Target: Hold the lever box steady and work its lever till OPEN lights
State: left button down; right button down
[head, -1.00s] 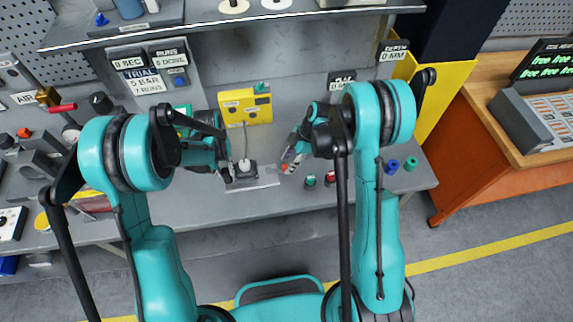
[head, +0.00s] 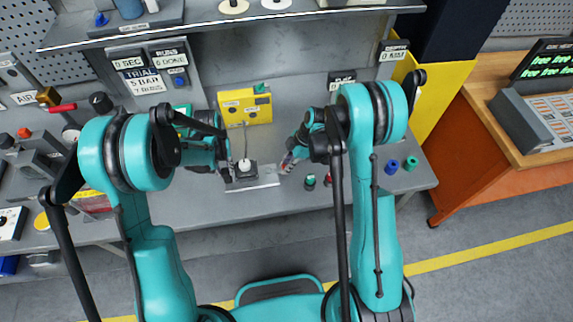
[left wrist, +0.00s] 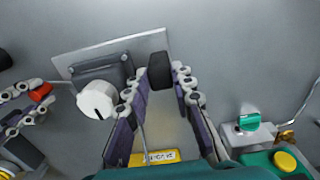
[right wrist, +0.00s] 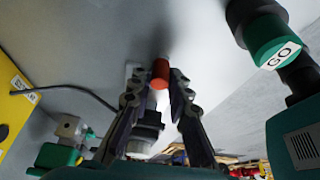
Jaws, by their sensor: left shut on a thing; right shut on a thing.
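The lever box (head: 240,172) is a dark box with a white round knob, on a pale metal plate on the bench. In the left wrist view, the box (left wrist: 105,72) and its white knob (left wrist: 97,100) lie left of my left fingers. My left gripper (left wrist: 162,78) is shut on a black block (left wrist: 160,66) beside the box. A thin rod runs from the box's other side to a red knob (left wrist: 40,92), seemingly the lever's tip. My right gripper (right wrist: 163,82) is shut on this red knob (right wrist: 160,73). Fingertips are small in the head view.
A yellow panel box (head: 245,104) stands behind, with a cable toward the lever box. Its label is too small to read, and no lit lamp is clear. A green GO button (right wrist: 270,40) and several coloured cylinders (head: 391,167) stand to the right.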

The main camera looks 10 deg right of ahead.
jog(key=s+m, duration=0.1)
jog(key=s+m+t, duration=0.1)
jog(key=m, duration=0.1)
jog(key=shift+a+m, duration=0.3)
jog(key=shift+a, duration=0.1)
jog(key=shift+s+a+m+t+h, duration=0.15)
jog(key=shift+s+a+m+t, duration=0.25)
jog(key=shift+m, duration=0.55)
jog(key=shift+s+a+m+t+h, duration=0.15)
jog(key=shift+s+a+m+t, duration=0.25)
jog(key=shift+m, duration=0.55)
jog(key=shift+s+d, duration=0.1)
jog(key=c, duration=1.4)
grip_release()
jog(key=v, duration=1.2)
jog(key=shift+s, duration=0.1)
